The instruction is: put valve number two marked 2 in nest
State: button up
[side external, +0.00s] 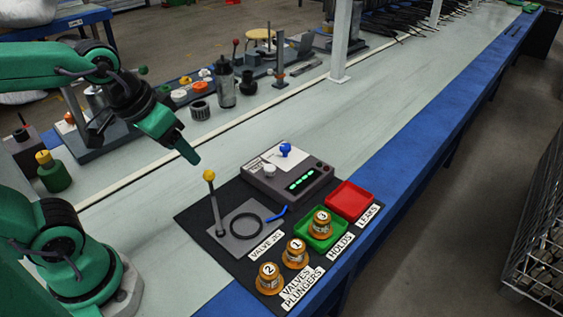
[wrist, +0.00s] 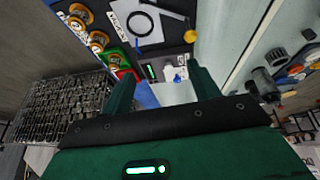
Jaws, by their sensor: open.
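The valve marked 2 (side external: 269,278) is an amber, round-topped piece standing at the front corner of the black mat. In the wrist view the amber piece farthest from the green tray (wrist: 78,14) matches its place. A grey plate with a black ring (side external: 246,227), labelled "VALVE 2G", appears to be the nest; it also shows in the wrist view (wrist: 138,22). A yellow-knobbed lever (side external: 212,195) stands at its left. The ring looks empty. My gripper (side external: 192,158) is open and empty, above and behind the plate, well apart from the valve. Its spread fingers show in the wrist view (wrist: 162,80).
The valve marked 1 (side external: 295,254) stands beside valve 2. The valve marked 3 (side external: 321,224) sits in the green tray (side external: 317,245). A red tray (side external: 352,201) looks empty. A grey box with green lights (side external: 287,180) stands behind. A blue piece (side external: 277,215) lies near the ring.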

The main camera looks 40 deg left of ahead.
jog(key=w+d+f+n+g, duration=0.1)
jog(key=w+d+f, duration=0.15)
jog(key=d, duration=0.25)
jog(key=w+d+f+g, duration=0.1)
jog(key=d+f+g, duration=0.1)
jog(key=d+f, duration=0.3)
jog(key=n+g, duration=0.1)
jog(key=g, duration=0.1)
send_over(269, 269)
jog(key=a, duration=0.1)
jog(key=f, duration=0.5)
jog(key=shift+w+f, duration=0.25)
jog(key=shift+w, duration=0.05)
jog(key=shift+s+d+f+n, duration=0.2)
jog(key=shift+d+f+n, duration=0.1)
jog(key=shift+d+f, duration=0.15)
jog(key=shift+f, duration=1.3)
jog(key=shift+f, duration=0.1)
jog(key=shift+s+f, duration=0.1)
jog(key=shift+f, duration=2.4)
jog(key=shift+c, duration=0.4)
grip_shut()
